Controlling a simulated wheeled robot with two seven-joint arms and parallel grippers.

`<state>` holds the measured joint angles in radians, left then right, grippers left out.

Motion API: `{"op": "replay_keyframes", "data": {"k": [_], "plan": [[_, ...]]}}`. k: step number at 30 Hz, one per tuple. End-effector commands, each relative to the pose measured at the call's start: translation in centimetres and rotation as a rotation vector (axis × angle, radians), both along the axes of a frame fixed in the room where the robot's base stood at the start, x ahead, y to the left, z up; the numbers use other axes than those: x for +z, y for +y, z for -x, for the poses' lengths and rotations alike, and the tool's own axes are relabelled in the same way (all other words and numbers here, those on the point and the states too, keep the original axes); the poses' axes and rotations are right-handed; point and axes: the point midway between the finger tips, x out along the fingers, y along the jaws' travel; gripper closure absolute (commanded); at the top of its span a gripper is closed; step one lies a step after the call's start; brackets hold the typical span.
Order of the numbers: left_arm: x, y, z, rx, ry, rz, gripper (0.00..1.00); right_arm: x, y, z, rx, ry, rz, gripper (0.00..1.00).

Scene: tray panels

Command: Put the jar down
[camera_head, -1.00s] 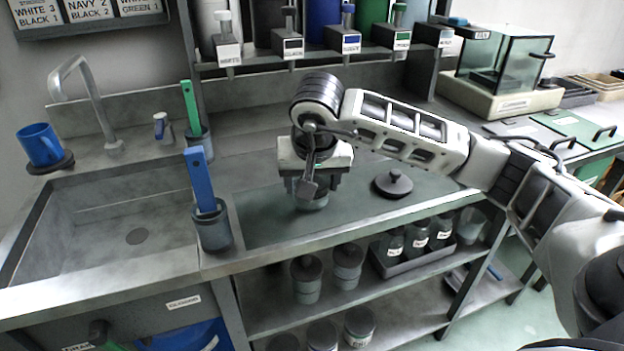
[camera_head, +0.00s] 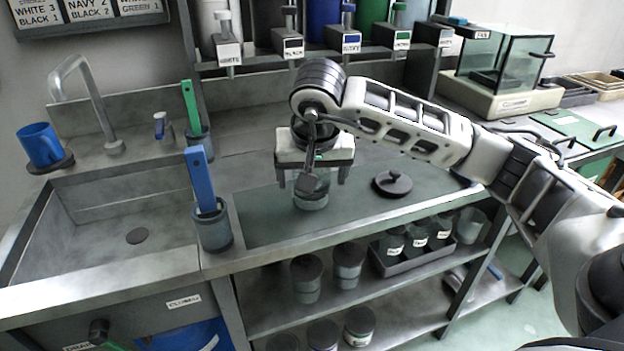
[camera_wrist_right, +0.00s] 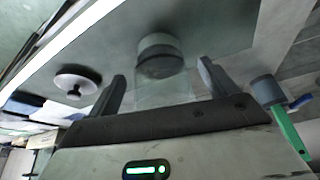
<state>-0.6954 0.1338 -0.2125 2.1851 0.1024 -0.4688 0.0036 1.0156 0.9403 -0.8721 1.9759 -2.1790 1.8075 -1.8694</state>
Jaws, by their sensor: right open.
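The clear glass jar (camera_head: 311,198) stands upright on the dark green mat (camera_head: 262,222) on the counter. It also shows in the right wrist view (camera_wrist_right: 161,60), with a grey band inside it. My right gripper (camera_head: 312,178) is open over the jar, with one finger on each side and a gap to the glass. In the right wrist view the fingers (camera_wrist_right: 161,78) are spread wide. The dark knobbed lid (camera_head: 393,183) lies on the mat to the right of the jar. My left gripper is not in view.
A grey cup with a blue-handled tool (camera_head: 213,230) stands left of the mat, beside the sink (camera_head: 130,215). Labelled dispensers (camera_head: 290,48) hang at the back. Lidded jars (camera_head: 306,278) stand on the shelf below. The mat's front left is clear.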

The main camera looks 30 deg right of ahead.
Motion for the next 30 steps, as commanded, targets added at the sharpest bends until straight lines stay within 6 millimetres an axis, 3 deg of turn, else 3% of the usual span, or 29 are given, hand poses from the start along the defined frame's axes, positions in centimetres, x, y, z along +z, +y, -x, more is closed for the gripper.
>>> {"op": "replay_keyframes", "data": {"k": [6, 12, 18, 30], "plan": [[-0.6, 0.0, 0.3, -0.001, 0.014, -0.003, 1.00, 4.7, 0.9, 1.5, 0.003, -0.008, 0.000, 0.15], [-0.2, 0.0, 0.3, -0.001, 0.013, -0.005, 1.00, 8.1, 1.5, 2.7, 0.001, -0.007, 0.000, 0.15], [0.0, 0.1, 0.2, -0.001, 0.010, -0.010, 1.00, 9.2, 1.8, 3.3, 0.000, -0.002, 0.000, 0.15], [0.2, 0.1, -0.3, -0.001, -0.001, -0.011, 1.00, 9.2, 1.8, 3.3, 0.000, -0.001, 0.000, 0.15]]}}
